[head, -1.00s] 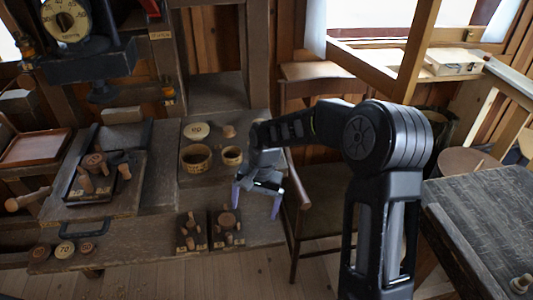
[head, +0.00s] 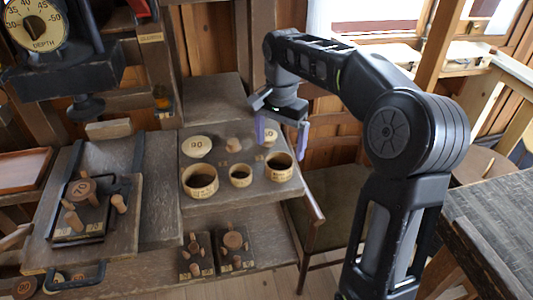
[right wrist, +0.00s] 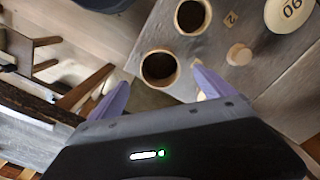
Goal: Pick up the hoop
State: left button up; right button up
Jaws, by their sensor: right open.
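Three open, ring-shaped wooden pieces stand on a grey board in the head view, and I cannot tell which is called the hoop. They are a wide left ring (head: 200,182), a small middle ring (head: 240,176) and a wide right ring (head: 279,167). My right gripper (head: 281,143) is open and empty, fingers pointing down, above and behind the right ring. In the right wrist view, the right ring (right wrist: 159,68) lies just beyond the open fingers (right wrist: 162,92), and the middle ring (right wrist: 191,16) is farther off. My left gripper is not in view.
A pale disc marked 90 (head: 197,147) and a small wooden knob (head: 233,145) lie behind the rings. Another disc is partly hidden by a finger. Peg stands (head: 235,248) sit on the lower shelf. A chair (head: 330,210) stands right of the board.

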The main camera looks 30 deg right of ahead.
aim_at(279, 163)
jog(key=shift+w+f, duration=0.15)
jog(key=shift+f, duration=0.5)
jog(key=shift+w+f, duration=0.15)
jog(key=shift+f, duration=0.5)
jog(key=shift+s+d+f+p, duration=0.15)
jog(key=shift+f+p, duration=0.15)
jog(key=shift+f, duration=1)
jog(key=shift+s+a+f+p, duration=0.1)
jog(key=shift+f+p, duration=0.15)
jog(key=shift+f, duration=1.05)
jog(key=c, duration=1.4)
